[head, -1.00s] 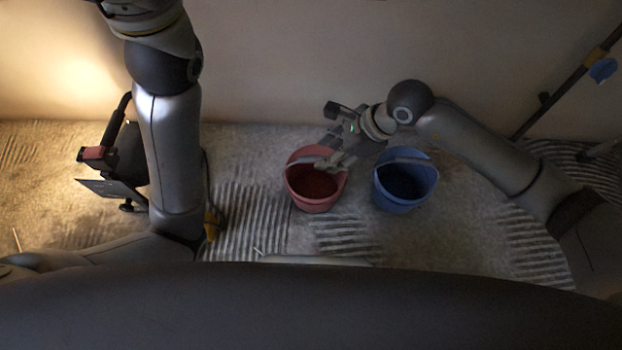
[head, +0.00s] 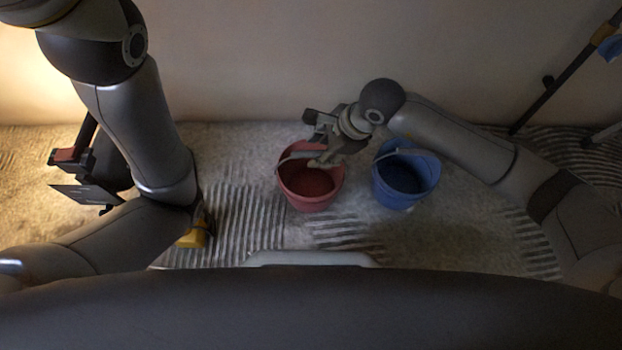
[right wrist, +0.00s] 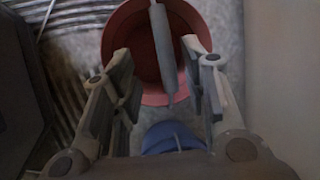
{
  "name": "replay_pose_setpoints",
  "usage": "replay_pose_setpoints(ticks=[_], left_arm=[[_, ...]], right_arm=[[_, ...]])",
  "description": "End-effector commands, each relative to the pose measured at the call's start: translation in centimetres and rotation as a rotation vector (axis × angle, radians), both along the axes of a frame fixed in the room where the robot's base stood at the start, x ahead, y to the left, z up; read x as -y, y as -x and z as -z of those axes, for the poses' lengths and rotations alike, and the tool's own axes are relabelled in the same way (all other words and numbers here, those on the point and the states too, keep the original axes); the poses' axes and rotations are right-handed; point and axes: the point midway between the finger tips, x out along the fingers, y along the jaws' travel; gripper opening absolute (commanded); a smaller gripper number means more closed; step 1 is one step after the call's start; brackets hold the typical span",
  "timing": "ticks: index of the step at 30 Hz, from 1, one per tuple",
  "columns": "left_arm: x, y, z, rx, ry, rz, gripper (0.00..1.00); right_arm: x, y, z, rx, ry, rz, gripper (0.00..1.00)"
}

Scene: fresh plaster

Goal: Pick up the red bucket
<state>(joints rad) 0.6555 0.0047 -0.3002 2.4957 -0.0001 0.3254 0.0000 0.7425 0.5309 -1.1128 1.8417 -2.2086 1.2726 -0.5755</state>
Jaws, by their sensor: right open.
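The red bucket (head: 308,200) stands upright on the floor near the middle of the head view, its grey handle grip raised over the opening. My right gripper (head: 318,160) is over the bucket's far side, at the handle. In the right wrist view my right gripper (right wrist: 164,80) is open, with the handle grip (right wrist: 164,50) between its two fingers and not clamped. The red bucket (right wrist: 118,45) lies beyond the fingers there.
A blue bucket (head: 400,192) stands close to the right of the red one; part of it shows in the right wrist view (right wrist: 168,136). A plain wall (head: 250,60) runs behind. A dark pole (head: 560,82) leans at the right. A yellow object (head: 194,236) lies at the left.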

Motion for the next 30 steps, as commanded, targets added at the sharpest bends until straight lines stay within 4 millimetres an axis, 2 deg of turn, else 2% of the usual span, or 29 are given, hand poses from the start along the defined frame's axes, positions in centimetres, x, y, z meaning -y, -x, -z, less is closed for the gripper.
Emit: replay_pose_setpoints(ticks=[5, 12, 22, 30], left_arm=[[0.0, 1.2, 0.9, 0.033, -0.001, -0.001, 0.40], [0.0, 1.0, 3.3, 0.026, 0.000, -0.001, 0.40], [0.0, 1.0, 3.5, 0.027, -0.001, -0.001, 0.40], [0.1, 1.0, 3.5, 0.027, -0.001, -0.001, 0.40]], right_arm=[[-0.8, -0.6, 1.6, 0.001, -0.002, 0.000, 0.41], [-1.9, -1.3, 3.9, 0.000, -0.001, 0.001, 0.41], [-2.2, -1.4, 4.2, 0.000, 0.000, 0.001, 0.41], [-2.2, -1.4, 4.2, 0.000, 0.000, 0.001, 0.07]])
